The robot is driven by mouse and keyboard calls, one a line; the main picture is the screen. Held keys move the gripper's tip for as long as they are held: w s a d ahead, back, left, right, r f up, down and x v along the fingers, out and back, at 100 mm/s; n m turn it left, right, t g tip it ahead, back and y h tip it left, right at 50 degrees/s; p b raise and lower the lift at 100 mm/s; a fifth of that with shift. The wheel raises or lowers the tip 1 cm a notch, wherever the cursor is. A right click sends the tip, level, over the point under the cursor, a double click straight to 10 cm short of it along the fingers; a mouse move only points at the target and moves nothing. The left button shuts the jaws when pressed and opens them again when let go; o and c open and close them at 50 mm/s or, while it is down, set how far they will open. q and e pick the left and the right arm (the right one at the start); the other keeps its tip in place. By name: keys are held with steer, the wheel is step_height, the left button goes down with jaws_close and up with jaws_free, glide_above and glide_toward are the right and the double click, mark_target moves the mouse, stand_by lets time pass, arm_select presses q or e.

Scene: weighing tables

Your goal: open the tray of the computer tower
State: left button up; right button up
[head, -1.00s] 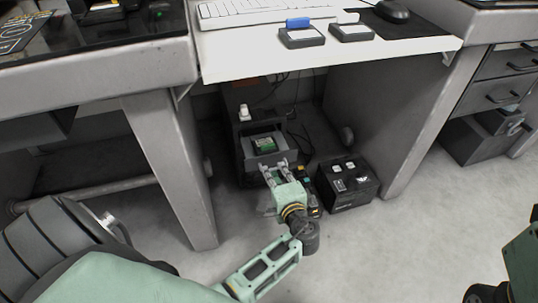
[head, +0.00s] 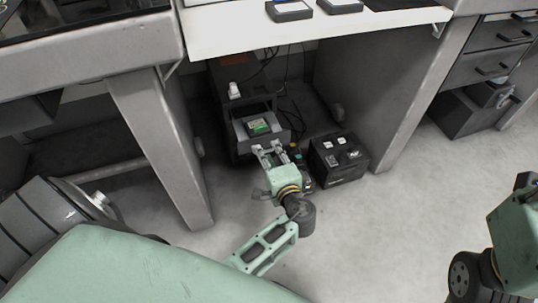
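The computer tower (head: 228,108) stands on the floor under the white table, dark and partly in shadow. Its grey tray (head: 240,128) sticks out of the front toward me, with a green-and-dark item (head: 257,127) lying in it. My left gripper (head: 268,149) is at the tray's front edge. Its two fingers are apart and appear to touch the front; whether they clamp a part of it is too small to tell. The gripper hides part of the tray's front. My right arm shows at the right edge, but its gripper is not in view.
A black box (head: 340,174) with small light items on top stands on the floor, close right of my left gripper. Small things partly hidden lie between them. Table side panels (head: 160,140) stand left and right. Cables hang behind the tower.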

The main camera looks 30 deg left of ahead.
arm_select(q)
steer(key=v, duration=0.7)
steer(key=shift+d, duration=0.15)
steer(key=shift+s, duration=0.1)
